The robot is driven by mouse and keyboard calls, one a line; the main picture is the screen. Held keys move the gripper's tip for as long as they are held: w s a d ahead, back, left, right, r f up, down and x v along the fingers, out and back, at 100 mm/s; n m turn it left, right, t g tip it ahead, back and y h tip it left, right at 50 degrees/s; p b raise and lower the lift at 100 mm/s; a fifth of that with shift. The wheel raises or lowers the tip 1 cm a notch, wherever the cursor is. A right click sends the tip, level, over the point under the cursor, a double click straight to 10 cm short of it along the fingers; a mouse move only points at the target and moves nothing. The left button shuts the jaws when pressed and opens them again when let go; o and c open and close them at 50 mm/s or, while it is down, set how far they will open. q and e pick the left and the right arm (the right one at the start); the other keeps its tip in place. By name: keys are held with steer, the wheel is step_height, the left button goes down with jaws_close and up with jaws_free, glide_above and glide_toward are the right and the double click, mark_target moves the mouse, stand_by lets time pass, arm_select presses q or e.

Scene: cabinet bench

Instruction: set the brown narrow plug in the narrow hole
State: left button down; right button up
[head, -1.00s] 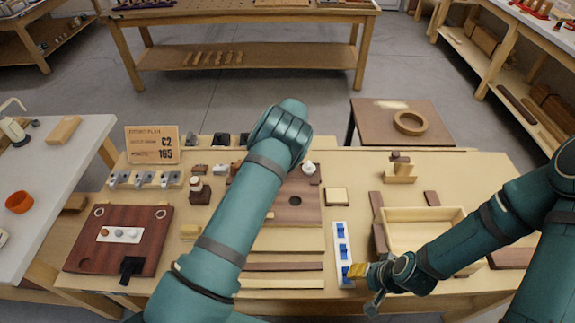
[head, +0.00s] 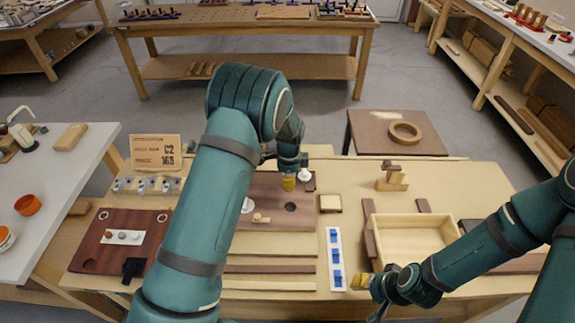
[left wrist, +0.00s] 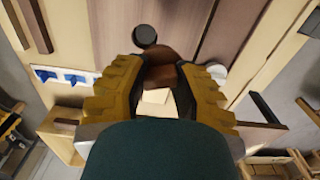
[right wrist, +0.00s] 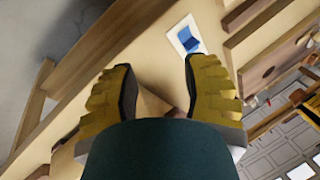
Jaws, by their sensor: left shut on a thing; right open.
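My left gripper (head: 289,184) is over the brown board (head: 270,222), just behind a dark round hole (head: 291,207). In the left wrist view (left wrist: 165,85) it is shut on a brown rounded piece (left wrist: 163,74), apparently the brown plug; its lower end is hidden. The hole (left wrist: 145,36) shows beside the piece and uncovered. I cannot tell the height of the piece above the board. My right gripper (head: 361,282) is open and empty near the bench's front, beside the blue-and-white strip (head: 335,258); it also shows in the right wrist view (right wrist: 158,75).
A white knob (head: 305,175) stands close to the right of my left gripper. A white disc (head: 247,205) and small wooden piece (head: 261,218) are on the board. An open wooden box (head: 415,218) is at right; a dark red panel (head: 98,222) is at left.

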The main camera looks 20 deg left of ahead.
arm_select(q)
steer(key=shift+s+d+f+b, duration=0.25)
steer(key=shift+s+f+b, duration=0.1)
steer(key=shift+f, duration=0.35)
steer(key=shift+s+d+f+b, duration=0.2)
steer(key=shift+s+f+b, duration=0.15)
steer(key=shift+f, duration=0.3)
steer(key=shift+s+d+f+b, duration=0.3)
steer(key=shift+f+b, duration=0.1)
steer(key=shift+f, duration=0.3)
steer(key=shift+f+b, duration=0.85)
steer(key=shift+f, duration=0.25)
steer(key=shift+f+b, duration=1)
stand_by(0.8)
steer(key=shift+c, duration=1.3)
jaws_free()
steer(key=shift+a, duration=0.1)
steer(key=shift+r, duration=0.15)
